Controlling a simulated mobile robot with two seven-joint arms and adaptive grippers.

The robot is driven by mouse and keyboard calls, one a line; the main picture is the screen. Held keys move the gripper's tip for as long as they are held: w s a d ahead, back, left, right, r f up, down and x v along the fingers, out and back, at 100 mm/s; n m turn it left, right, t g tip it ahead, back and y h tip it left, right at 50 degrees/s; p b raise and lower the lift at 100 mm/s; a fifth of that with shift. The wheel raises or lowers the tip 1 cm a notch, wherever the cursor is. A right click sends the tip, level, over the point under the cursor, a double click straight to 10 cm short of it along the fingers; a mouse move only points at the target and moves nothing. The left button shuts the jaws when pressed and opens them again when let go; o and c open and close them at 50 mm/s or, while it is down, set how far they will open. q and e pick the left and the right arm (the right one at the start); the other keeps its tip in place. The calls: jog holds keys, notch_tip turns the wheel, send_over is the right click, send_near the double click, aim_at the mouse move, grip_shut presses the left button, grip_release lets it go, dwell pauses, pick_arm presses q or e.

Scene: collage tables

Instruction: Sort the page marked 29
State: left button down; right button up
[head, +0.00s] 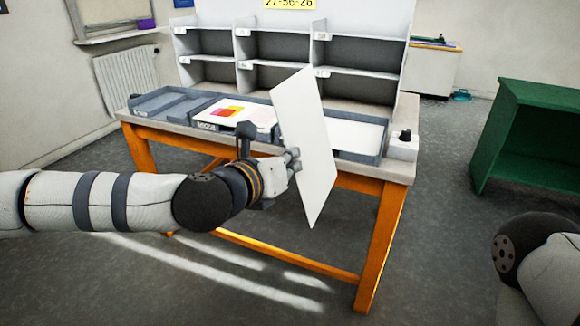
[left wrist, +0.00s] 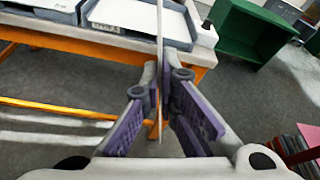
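My left gripper (head: 291,161) is shut on a white page (head: 308,145), gripping it near its left edge. The page stands steeply tilted in front of the table; the face in the head view is blank, and no number shows on it. In the left wrist view the page (left wrist: 160,42) appears edge-on as a thin line between the two fingers. A grey cubby rack (head: 290,48) with small label tags, too small to read, stands at the back of the table. A yellow sign (head: 290,3) above it reads 27-56-26. My right gripper is out of view.
The orange-legged table (head: 369,253) bears an empty left tray (head: 165,103), a middle tray (head: 207,127) with a colourful sheet, and a right tray (head: 378,158) with white paper. A white box (head: 403,148) sits at the right end. A green shelf (head: 535,140) stands right.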

pick_arm(q)
jog(key=n+h+b, duration=0.1)
jog(key=n+b, duration=0.3)
jog(key=n+h+b, duration=0.2)
jog(key=n+b, duration=0.1)
jog(key=n, duration=0.1)
jog(key=n+t+h+b, duration=0.1)
jog(key=n+b, duration=0.3)
jog(key=shift+f+h+b, duration=0.35)
jog(key=shift+h, duration=0.05)
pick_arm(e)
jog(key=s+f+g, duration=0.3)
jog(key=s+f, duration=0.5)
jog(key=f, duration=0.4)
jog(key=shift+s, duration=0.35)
pick_arm(q)
jog(key=shift+a+r, duration=0.1)
